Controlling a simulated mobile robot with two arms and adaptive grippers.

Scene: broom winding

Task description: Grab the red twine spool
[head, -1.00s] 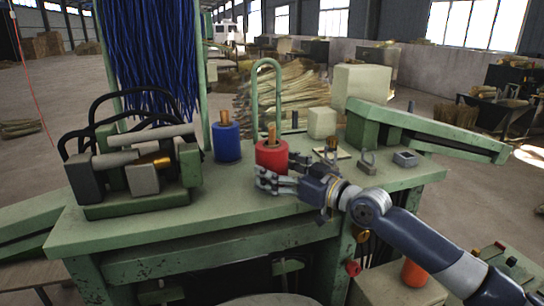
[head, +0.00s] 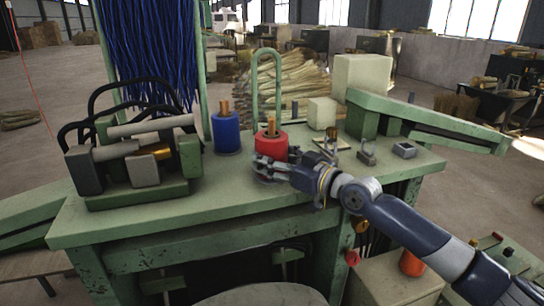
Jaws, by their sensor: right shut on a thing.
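The red twine spool (head: 270,146) stands upright on the green workbench (head: 225,205), on a wooden peg, in the middle of the head view. My right gripper (head: 268,168) reaches in from the right and is shut on the spool's lower front. Its fingers hide part of the spool's lower side. My left gripper is not in view.
A blue twine spool (head: 226,132) stands just left of the red one. A winding mechanism (head: 140,175) with black hoses fills the bench's left side. A green metal loop (head: 256,75) rises behind the spools. Small metal fittings (head: 366,153) and a pale block (head: 321,112) lie to the right.

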